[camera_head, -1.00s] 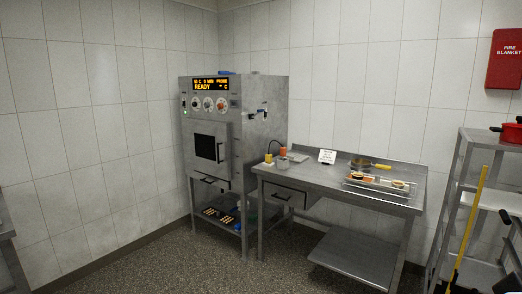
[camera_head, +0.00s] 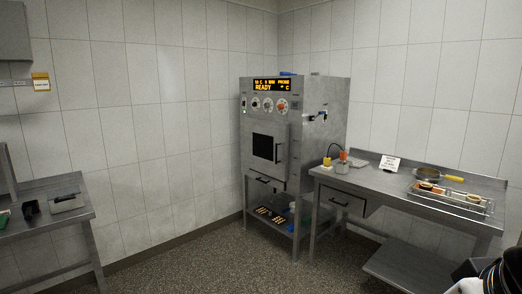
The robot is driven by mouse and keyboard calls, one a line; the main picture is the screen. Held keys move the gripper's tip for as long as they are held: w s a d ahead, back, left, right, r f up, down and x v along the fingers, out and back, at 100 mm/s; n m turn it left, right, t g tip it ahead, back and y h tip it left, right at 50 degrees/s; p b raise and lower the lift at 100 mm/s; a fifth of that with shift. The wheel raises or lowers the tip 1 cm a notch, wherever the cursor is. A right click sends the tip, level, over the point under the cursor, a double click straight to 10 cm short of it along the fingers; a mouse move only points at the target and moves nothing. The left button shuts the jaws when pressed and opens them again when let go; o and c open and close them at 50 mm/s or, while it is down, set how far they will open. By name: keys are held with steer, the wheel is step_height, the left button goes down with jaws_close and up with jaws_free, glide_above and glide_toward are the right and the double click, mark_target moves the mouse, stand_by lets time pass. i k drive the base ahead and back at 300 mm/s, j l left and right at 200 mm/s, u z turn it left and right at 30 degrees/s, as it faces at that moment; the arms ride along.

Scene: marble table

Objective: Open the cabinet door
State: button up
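The steel cabinet (camera_head: 325,125) stands against the far corner, with a lit orange display and several dials on its upper front. Its door (camera_head: 255,164) is on the front, has a dark square window, and looks shut. A vertical handle (camera_head: 279,152) is on the right side of the door. A black and white part, seemingly of my arm, shows at the bottom right corner, well apart from the cabinet. My gripper's fingers do not show.
A steel table (camera_head: 385,190) with a drawer, a sign, a pan and a wire tray adjoins the cabinet on the right. Another steel table (camera_head: 75,219) stands at the left. The speckled floor (camera_head: 210,268) before the cabinet is clear.

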mark_target(266, 142)
steer(key=i+u, duration=0.2)
steer(key=i, duration=0.25)
steer(key=i+l+u, duration=0.25)
steer(key=i, duration=0.15)
steer(key=i+l+u, duration=0.2)
steer(key=i, duration=0.25)
steer(key=i+l, duration=0.2)
steer(key=i, duration=0.25)
steer(key=i+l, duration=0.25)
steer(key=i, duration=0.25)
steer(key=i+l+u, duration=0.1)
steer(key=i, duration=0.35)
steer(key=i+l, duration=0.35)
steer(key=i+l+u, duration=0.1)
steer(key=i+l, duration=0.2)
steer(key=i, duration=0.25)
